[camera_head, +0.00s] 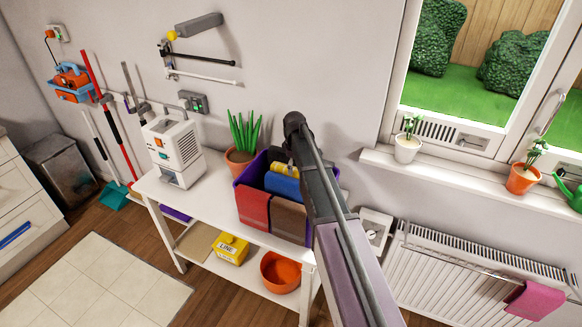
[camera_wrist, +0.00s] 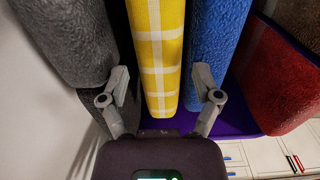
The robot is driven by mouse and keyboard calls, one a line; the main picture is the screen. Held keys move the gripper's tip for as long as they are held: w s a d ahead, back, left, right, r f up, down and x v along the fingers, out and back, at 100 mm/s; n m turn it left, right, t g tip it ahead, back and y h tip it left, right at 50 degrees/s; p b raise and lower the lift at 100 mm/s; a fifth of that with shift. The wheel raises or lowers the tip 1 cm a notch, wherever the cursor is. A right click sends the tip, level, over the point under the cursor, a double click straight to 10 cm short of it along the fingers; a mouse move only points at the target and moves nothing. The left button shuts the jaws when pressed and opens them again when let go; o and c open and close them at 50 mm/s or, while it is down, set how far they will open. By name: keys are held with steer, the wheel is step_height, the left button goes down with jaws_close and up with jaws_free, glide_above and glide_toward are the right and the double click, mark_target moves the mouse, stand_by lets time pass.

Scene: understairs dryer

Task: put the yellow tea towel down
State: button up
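The yellow tea towel (camera_wrist: 158,50), with white checks, fills the middle of the wrist view between my fingers. In the head view it shows as a small yellow patch (camera_head: 258,168) in a purple box (camera_head: 240,172) on the white table. My gripper (camera_wrist: 161,80) is open, with one finger on each side of the towel and gaps visible to it. The right finger overlaps the blue towel (camera_wrist: 218,40), and the left one is by a grey towel (camera_wrist: 68,40). In the head view my arm hides the gripper and part of the box.
Red (camera_head: 254,209) and brown (camera_head: 289,218) towels hang over the box's front. A plant pot (camera_head: 239,160) and a white machine (camera_head: 173,148) stand to the left. A pink cloth (camera_head: 535,300) hangs on the radiator rail at right. The table's front left is clear.

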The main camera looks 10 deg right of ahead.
steer(key=shift+r, duration=0.1)
stand_by(0.5)
step_height(320, 180, up, 13)
steer(key=p, duration=1.3)
stand_by(0.6)
steer(key=s+a+m, duration=0.1)
steer(key=s+m, duration=0.9)
steer(key=s, duration=1.9)
steer(key=shift+s+m, duration=0.15)
steer(key=shift+m, duration=0.25)
